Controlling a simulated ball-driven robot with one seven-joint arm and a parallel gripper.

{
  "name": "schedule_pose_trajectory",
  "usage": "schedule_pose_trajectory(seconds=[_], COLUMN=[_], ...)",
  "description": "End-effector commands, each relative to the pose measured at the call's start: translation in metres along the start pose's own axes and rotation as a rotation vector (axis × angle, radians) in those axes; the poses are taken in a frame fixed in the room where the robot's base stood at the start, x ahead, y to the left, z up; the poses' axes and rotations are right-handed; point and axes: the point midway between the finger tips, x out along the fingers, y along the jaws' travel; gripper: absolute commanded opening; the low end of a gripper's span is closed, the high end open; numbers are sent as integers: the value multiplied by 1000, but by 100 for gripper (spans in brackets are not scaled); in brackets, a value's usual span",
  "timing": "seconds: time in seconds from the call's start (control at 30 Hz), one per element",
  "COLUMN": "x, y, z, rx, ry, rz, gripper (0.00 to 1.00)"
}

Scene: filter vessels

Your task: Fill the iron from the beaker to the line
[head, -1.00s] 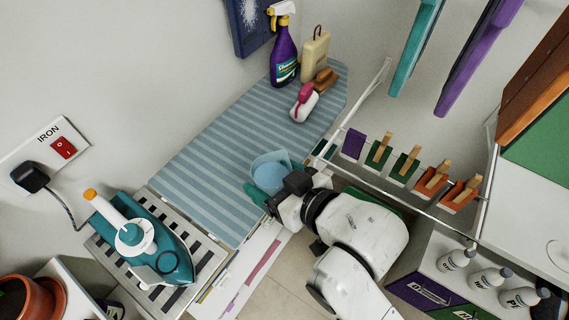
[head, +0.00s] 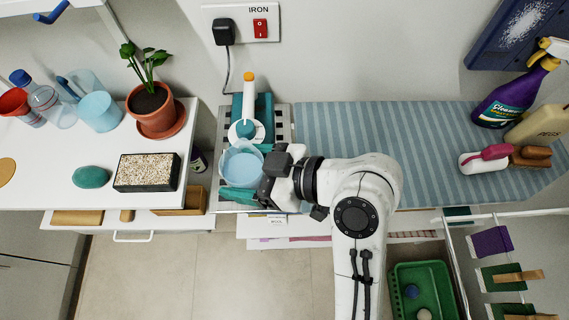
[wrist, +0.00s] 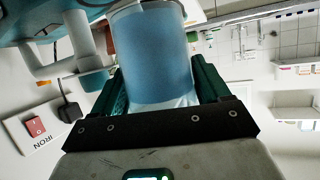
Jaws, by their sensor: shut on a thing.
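My gripper (head: 262,185) is shut on the clear beaker (head: 241,165), which holds light blue liquid. In the wrist view the beaker (wrist: 152,58) stands between the green fingers of my gripper (wrist: 160,88). The teal and white iron (head: 247,128) rests on the slatted stand behind the beaker, its orange cap (head: 249,77) pointing away. The iron's teal body (wrist: 40,15) shows at upper left in the wrist view. The fill line cannot be made out.
The slatted iron stand (head: 283,128) adjoins the striped ironing board (head: 350,130), clear nearby. On the left white counter (head: 60,165) are a potted plant (head: 157,118), a speckled block (head: 147,172) and blue vessels (head: 100,110). The iron's cord (head: 228,70) hangs from the wall plug.

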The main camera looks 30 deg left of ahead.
Motion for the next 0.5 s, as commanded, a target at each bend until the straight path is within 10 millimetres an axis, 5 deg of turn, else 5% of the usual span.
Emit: schedule_pose_trajectory(seconds=[0.5], x=[1], y=[-7], z=[-5], rx=[113], ry=[-46], rz=[-74], gripper=[40])
